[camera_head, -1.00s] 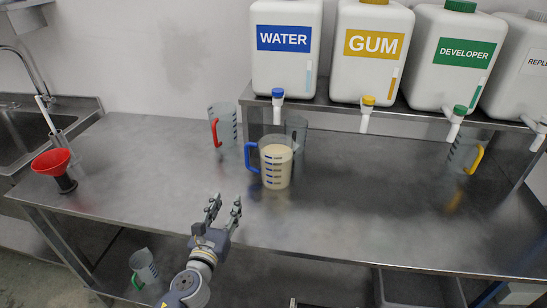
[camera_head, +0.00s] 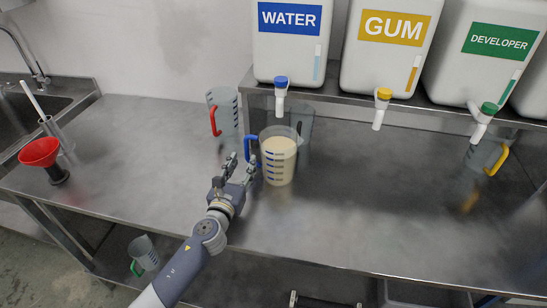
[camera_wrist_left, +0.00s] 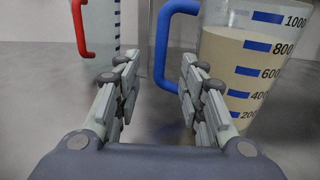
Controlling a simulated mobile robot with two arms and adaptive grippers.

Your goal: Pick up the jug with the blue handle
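The jug with the blue handle (camera_head: 279,158) stands upright on the steel table below the water tank, with a cream liquid in it. Its blue handle (camera_head: 252,150) is on the left side. My left gripper (camera_head: 241,167) is open and empty just left of and in front of the jug, close to the handle. In the left wrist view the open fingers (camera_wrist_left: 157,85) point forward, with the blue handle (camera_wrist_left: 160,40) ahead and the jug (camera_wrist_left: 245,65) to the right. I cannot tell whether a finger touches it.
A red-handled jug (camera_head: 224,112) stands behind and left. Another clear vessel (camera_head: 302,122) stands right behind the blue-handled jug. A yellow-handled jug (camera_head: 485,157) is at right. A red funnel (camera_head: 40,152) is at far left. The tank shelf (camera_head: 340,108) overhangs the back; the table's front middle (camera_head: 340,230) is clear.

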